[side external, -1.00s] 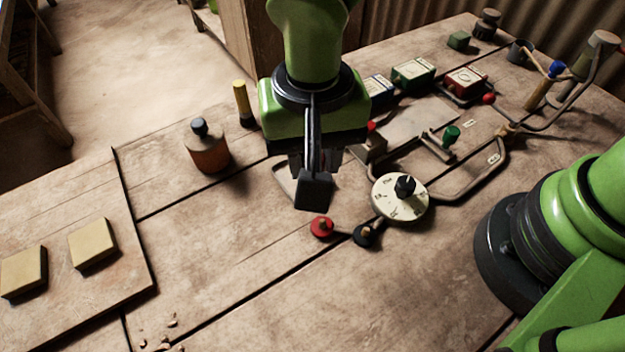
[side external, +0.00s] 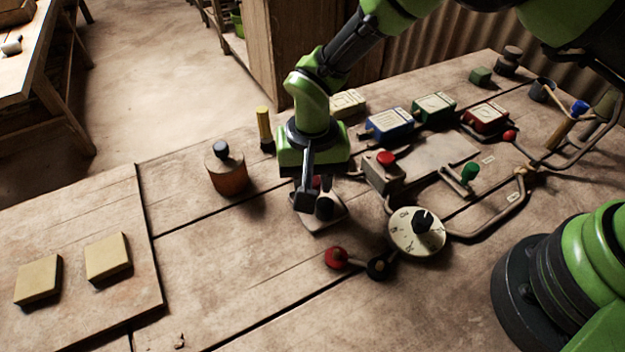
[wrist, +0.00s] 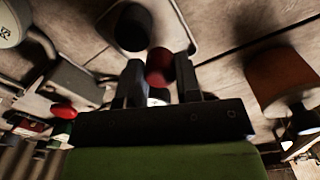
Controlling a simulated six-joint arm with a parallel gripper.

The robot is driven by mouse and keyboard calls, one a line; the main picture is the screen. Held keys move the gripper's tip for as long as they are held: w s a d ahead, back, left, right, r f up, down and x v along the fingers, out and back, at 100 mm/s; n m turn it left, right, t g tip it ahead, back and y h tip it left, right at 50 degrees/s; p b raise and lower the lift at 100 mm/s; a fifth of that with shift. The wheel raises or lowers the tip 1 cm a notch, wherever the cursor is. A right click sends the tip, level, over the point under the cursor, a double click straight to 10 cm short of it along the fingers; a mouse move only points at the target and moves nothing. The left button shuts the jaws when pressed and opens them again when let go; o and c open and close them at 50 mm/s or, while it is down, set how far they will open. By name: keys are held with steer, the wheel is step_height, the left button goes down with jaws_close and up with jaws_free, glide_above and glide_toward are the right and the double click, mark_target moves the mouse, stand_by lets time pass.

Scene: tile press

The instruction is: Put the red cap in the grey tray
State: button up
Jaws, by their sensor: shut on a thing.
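The red cap (side external: 318,182) is between my gripper's fingers, mostly hidden by them in the side view. In the wrist view the red cap (wrist: 159,63) shows between the two dark fingertips. My gripper (side external: 311,194) is shut on it, low over the grey tray (side external: 335,221). A dark round piece (side external: 324,209) stands in the tray beside the fingers; it also shows in the wrist view (wrist: 133,27). I cannot tell whether the cap touches the tray floor.
A box with a red button (side external: 384,172) stands right of the tray. A round dial (side external: 417,231) and a red knob (side external: 337,257) are in front of it. An amber bottle (side external: 228,172) and a yellow-topped cylinder (side external: 264,130) stand left. The front middle table is clear.

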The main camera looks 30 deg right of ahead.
steer(key=shift+f, duration=0.45)
steer(key=shift+f, duration=0.1)
steer(key=o, duration=0.9)
